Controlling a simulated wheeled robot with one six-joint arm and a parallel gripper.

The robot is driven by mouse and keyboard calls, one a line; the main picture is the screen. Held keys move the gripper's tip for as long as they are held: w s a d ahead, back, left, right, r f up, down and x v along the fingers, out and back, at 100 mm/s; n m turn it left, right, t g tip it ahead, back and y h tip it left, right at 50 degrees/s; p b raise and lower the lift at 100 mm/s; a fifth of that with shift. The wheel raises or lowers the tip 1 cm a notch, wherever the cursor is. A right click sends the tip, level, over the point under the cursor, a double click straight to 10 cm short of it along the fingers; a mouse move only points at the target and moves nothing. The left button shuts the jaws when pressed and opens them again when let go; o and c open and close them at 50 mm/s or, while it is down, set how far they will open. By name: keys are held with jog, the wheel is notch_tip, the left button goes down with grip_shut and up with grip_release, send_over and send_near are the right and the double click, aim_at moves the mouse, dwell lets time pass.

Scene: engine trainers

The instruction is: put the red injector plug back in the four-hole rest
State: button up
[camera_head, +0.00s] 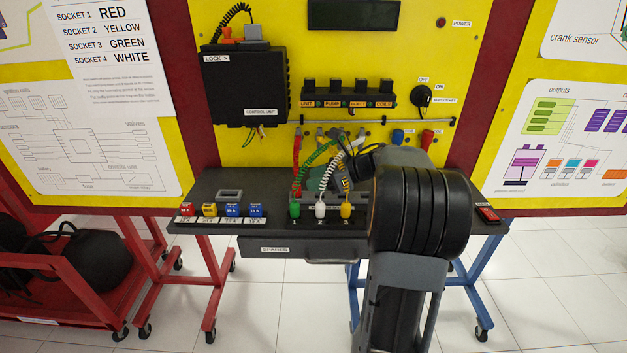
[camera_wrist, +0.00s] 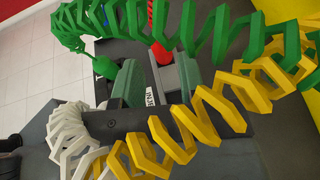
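The four-hole rest (camera_head: 307,222) is on the bench front; the green plug (camera_head: 295,209), white plug (camera_head: 320,210) and yellow plug (camera_head: 345,210) stand upright at marks 1, 2 and 3. Its fourth place is hidden behind my arm. The red coiled lead (camera_head: 297,152) hangs at the panel; its plug end is not clear there. In the wrist view, the red plug (camera_wrist: 161,54) shows at the top of the gap between my fingers. My gripper (camera_wrist: 160,80) is open, its two green pads apart. I cannot tell whether the plug touches them.
Green coils (camera_wrist: 200,25) and yellow coils (camera_wrist: 210,115) cross close around my fingers, with white coils (camera_wrist: 68,140) at left. A red device (camera_head: 488,214) lies at the right end.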

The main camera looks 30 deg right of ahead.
jog(key=shift+r, duration=0.15)
notch_tip(320, 180, up, 4)
jog(key=shift+r+p, duration=0.2)
jog(key=shift+p, duration=0.95)
jog(key=shift+o, duration=0.3)
jog(key=o, duration=0.5)
jog(key=v, duration=1.3)
jog(key=shift+s+d+r, duration=0.1)
jog(key=shift+s+d, duration=0.15)
jog(key=shift+s, duration=0.05)
